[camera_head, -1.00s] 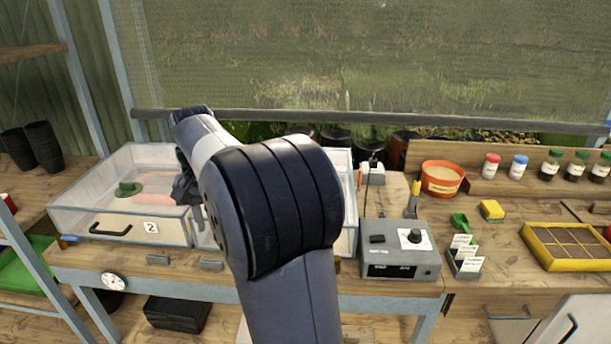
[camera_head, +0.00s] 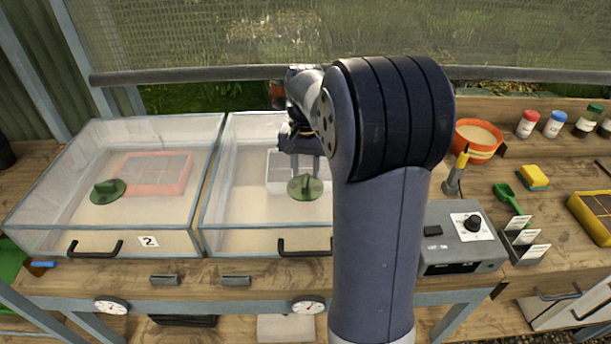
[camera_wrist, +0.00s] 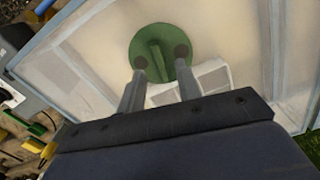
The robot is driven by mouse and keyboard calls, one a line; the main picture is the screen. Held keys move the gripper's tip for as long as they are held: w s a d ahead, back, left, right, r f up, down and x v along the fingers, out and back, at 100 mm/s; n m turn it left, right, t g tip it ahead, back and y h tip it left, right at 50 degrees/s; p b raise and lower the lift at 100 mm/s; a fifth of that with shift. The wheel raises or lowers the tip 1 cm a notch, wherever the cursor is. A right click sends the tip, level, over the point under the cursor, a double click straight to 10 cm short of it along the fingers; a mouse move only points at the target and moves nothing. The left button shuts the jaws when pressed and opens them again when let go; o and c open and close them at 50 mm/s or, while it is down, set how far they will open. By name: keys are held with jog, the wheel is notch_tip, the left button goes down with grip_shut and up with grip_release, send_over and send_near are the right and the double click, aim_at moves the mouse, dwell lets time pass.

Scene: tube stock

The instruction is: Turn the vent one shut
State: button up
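A round green vent (camera_head: 305,187) with a raised handle sits on the clear lid of the right-hand propagator box (camera_head: 264,233). My gripper (camera_head: 302,165) is just above this vent. The handle lines up roughly with the gap, nearer the left finger. Two dark round spots show on the vent's disc near the fingertips. I cannot tell if the fingers touch it. My arm covers the right part of this box, and no number label on it shows.
The left box (camera_head: 40,240), labelled 2, carries another green vent (camera_head: 107,191). A grey control box (camera_head: 462,240), a yellow-tipped tool (camera_head: 456,170) and an orange bowl (camera_head: 478,141) stand right of my arm. Dials (camera_head: 111,306) line the bench front.

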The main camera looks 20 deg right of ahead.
aim_at(305, 180)
jog(key=shift+f, duration=1.6)
grip_shut()
